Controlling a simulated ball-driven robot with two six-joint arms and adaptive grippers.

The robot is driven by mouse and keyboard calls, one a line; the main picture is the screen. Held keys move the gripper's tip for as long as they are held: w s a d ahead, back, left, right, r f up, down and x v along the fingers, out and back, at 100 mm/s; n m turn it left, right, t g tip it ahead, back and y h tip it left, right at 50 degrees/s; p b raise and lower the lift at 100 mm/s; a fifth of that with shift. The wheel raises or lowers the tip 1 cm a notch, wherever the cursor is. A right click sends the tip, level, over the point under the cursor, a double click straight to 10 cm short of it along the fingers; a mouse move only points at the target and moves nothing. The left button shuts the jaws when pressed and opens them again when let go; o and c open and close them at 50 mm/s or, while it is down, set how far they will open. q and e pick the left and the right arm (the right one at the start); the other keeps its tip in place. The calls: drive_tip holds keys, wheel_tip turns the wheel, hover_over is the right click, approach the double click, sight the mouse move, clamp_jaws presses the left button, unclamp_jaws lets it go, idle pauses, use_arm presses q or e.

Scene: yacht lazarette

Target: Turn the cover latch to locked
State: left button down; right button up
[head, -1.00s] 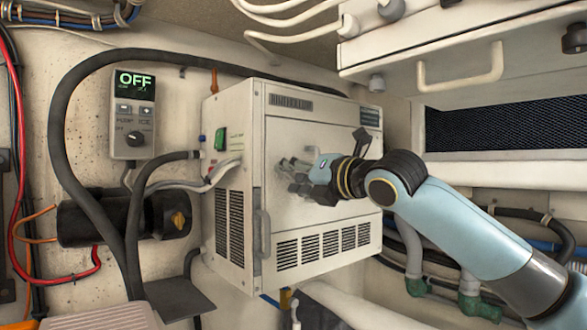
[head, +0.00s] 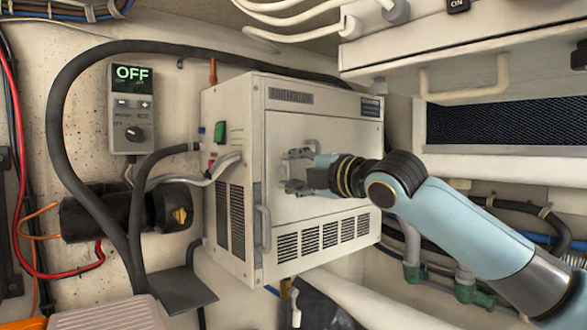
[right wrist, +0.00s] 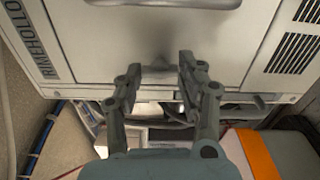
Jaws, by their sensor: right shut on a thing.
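The white equipment box's front cover (head: 345,125) faces me in the head view and fills the upper part of the right wrist view (right wrist: 100,50). The gripper is shut on the cover latch, which is mostly hidden between the fingers. I cannot tell the latch's angle. My left gripper is not in view.
A grey handle (head: 264,228) runs along the cover's left edge, and vent slots (head: 322,240) line its lower part. A control panel (head: 132,110) on the left wall reads OFF. Black hoses (head: 60,130) loop left of the box. A drawer-like unit (head: 460,55) hangs at the upper right.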

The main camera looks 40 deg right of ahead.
drive_tip(key=shift+m, duration=0.5)
drive_tip(key=o, duration=1.2)
drive_tip(key=shift+c, duration=0.2)
drive_tip(key=shift+s, duration=0.1)
drive_tip(key=s, duration=0.7)
drive_tip(key=shift+s+d, duration=0.15)
drive_tip(key=shift+d, duration=0.15)
